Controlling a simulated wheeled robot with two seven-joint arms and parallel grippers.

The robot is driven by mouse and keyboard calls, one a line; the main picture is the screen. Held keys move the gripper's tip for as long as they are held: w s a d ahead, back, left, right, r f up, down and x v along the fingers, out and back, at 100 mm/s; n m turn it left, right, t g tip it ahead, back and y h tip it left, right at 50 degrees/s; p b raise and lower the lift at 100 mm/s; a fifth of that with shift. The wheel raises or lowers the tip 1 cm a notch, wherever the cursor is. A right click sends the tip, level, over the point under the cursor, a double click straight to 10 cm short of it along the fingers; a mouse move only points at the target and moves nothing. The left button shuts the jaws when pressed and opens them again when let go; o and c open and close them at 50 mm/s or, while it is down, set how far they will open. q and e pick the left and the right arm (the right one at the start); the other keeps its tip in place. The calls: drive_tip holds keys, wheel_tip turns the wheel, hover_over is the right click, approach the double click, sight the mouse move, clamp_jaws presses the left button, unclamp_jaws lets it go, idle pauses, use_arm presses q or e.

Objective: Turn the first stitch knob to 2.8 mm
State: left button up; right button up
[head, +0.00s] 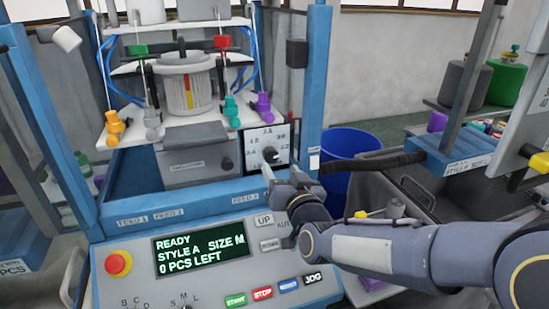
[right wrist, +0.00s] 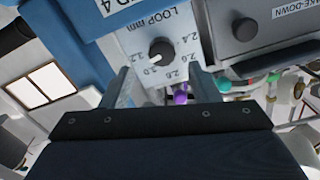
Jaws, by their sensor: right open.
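The stitch knob (head: 269,154) is a small dark round knob on a white dial plate (head: 253,139) with a ring of numbers, on the machine's front frame. In the right wrist view the knob (right wrist: 161,51) sits beyond the fingertips, under the label "LOOP mm". A pale mark on it points to the lower left there; I cannot read surely which number it meets. My right gripper (head: 268,176) is just below and in front of the dial. Its two fingers (right wrist: 162,88) are apart, with the knob between and beyond them, not touching. My left gripper is out of view.
Below the dial is a control panel (head: 215,262) with a red stop button (head: 118,263) and a screen (head: 201,250) reading "READY STYLE A SIZE M 0 PCS LEFT". A grey take-down box (head: 196,168) stands left of the dial. A blue post (head: 316,80) and blue bin (head: 350,145) are right.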

sight(272, 158)
drive_tip(key=p+x, duration=0.1)
drive_tip(key=x, duration=0.4)
drive_tip(key=shift+w+a, duration=0.25)
drive_tip(key=shift+w, duration=0.1)
drive_tip(key=shift+c, duration=0.2)
drive_tip(key=c, duration=0.9)
